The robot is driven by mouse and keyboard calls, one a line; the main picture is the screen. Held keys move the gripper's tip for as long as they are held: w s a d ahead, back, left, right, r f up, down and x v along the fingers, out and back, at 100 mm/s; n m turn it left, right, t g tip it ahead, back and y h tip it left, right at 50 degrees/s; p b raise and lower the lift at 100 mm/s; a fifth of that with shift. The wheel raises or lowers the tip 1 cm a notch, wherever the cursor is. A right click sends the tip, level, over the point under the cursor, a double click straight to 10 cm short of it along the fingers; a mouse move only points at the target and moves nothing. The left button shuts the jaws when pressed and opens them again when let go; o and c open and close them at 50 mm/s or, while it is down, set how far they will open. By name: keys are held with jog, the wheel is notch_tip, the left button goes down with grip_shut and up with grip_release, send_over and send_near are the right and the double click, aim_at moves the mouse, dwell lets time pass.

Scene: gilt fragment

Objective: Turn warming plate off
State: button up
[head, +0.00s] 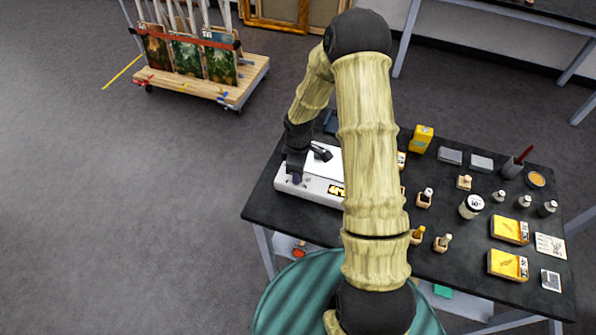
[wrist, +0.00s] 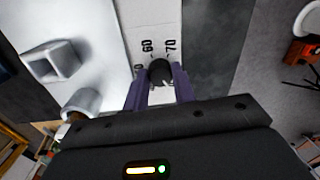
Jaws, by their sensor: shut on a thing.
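The warming plate (head: 318,190) is a white flat device at the left end of the dark table. Part of it is hidden behind my arm. Its front panel (wrist: 150,16) shows in the wrist view, with the numbers 60 and 70 printed around a black knob (wrist: 159,71). My gripper (wrist: 159,90) has its two purple fingers on either side of the knob and is shut on it. In the head view my gripper (head: 296,178) points down at the left end of the plate. The knob is hidden there.
The dark table (head: 460,262) holds yellow boxes (head: 509,230), a white jar (head: 471,206), small bottles and blocks right of my arm. A wooden cart (head: 240,85) with paintings stands at the back left. The floor left of the table is clear.

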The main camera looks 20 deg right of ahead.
jog(key=shift+w+a+r+n, duration=0.15)
jog(key=shift+n, duration=0.35)
jog(key=o, duration=1)
